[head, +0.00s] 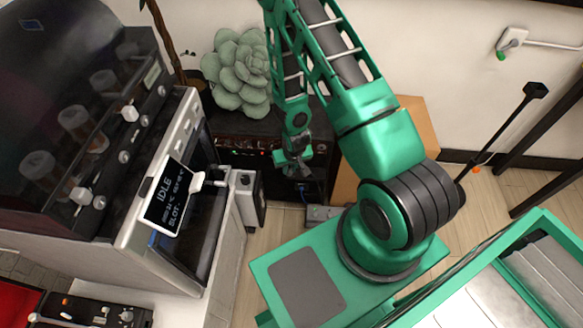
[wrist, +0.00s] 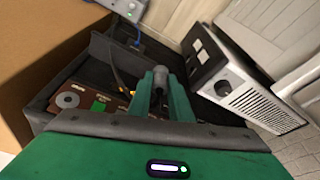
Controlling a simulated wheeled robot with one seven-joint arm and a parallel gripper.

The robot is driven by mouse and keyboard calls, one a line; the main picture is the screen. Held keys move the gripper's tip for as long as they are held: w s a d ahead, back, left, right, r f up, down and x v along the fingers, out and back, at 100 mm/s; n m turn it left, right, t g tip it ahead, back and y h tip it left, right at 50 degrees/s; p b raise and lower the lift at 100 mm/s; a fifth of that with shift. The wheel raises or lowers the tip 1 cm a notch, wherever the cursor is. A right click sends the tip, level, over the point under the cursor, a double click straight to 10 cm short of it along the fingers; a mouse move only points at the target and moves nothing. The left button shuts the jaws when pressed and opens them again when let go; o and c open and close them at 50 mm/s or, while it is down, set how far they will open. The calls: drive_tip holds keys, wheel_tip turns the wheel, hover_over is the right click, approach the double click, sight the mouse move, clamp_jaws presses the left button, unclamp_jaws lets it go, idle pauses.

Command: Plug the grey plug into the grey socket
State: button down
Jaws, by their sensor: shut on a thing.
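My gripper (head: 297,167) reaches down beside a dark cabinet in the head view. In the wrist view its green fingers (wrist: 160,84) are shut on a small grey piece, which looks like the grey plug (wrist: 159,77); the fingers hide most of it. I cannot clearly make out the grey socket. A light grey box (wrist: 125,7) with a small blue spot stands beyond the fingers at the top. The held piece appears apart from both boxes.
A dark cabinet (head: 235,135) with a plant (head: 238,68) on it stands behind the gripper. A large machine with an IDLE screen (head: 170,200) is at left. A cardboard-coloured box (wrist: 45,45) is close at left in the wrist view. Cables (wrist: 120,80) lie near the fingers.

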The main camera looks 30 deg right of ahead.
drive_tip(key=shift+w+r, duration=0.15)
drive_tip(key=w+a+r+n, duration=0.1)
drive_tip(key=w+r, duration=0.2)
drive_tip(key=r, duration=0.8)
drive_tip(key=w+a+r+n, duration=0.1)
drive_tip(key=w+r, duration=0.3)
drive_tip(key=r, duration=0.7)
drive_tip(key=shift+y, duration=0.3)
drive_tip(key=shift+a, duration=0.1)
